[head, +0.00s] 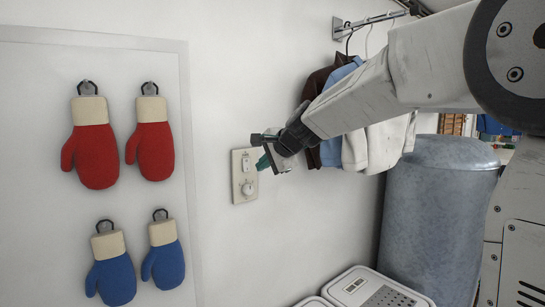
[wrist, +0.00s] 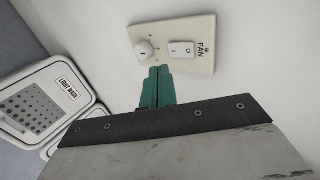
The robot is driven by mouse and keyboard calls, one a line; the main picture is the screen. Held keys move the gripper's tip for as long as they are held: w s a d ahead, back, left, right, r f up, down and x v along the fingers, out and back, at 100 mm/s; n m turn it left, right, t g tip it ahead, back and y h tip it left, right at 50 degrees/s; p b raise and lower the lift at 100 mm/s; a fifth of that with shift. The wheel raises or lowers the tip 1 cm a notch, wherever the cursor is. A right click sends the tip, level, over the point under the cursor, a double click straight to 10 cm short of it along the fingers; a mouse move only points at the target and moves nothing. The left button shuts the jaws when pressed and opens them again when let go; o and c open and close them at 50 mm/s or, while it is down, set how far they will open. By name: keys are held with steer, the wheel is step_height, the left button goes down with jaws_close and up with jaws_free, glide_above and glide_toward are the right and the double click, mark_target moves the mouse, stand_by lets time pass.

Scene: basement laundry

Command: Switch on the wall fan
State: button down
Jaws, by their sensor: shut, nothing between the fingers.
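A cream switch plate (head: 237,172) is on the white wall; the plate (wrist: 172,28) also shows in the wrist view, marked FAN. It carries a white rocker switch (wrist: 181,49) marked I and O and a round knob (wrist: 145,50). I cannot tell which side of the rocker is pressed. My gripper (head: 263,163) is just right of the plate in the head view. Its green fingers (wrist: 160,70) are together and empty, overlapping the plate's lower edge in the wrist view, below the knob and rocker. Contact cannot be told. The fan itself is not in view.
Red mittens (head: 96,157) and blue mittens (head: 112,275) hang on a board to the left. Clothes (head: 365,145) hang from a wall rail behind my arm. A grey-blue tank (head: 440,210) stands at right. White lidded boxes (wrist: 42,105), one labelled LIGHT WASH, are below.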

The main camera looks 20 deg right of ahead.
mark_target(247, 165)
steer(key=shift+w+a+f, duration=0.25)
steer(key=shift+w, duration=0.55)
steer(key=shift+w+a+f, duration=0.2)
steer(key=shift+w+a, duration=0.1)
steer(key=shift+w, duration=0.55)
steer(key=shift+w+a+f, duration=0.25)
steer(key=shift+w, duration=0.55)
steer(key=shift+w, duration=0.15)
steer(key=shift+r, duration=0.9)
steer(key=shift+f, duration=0.1)
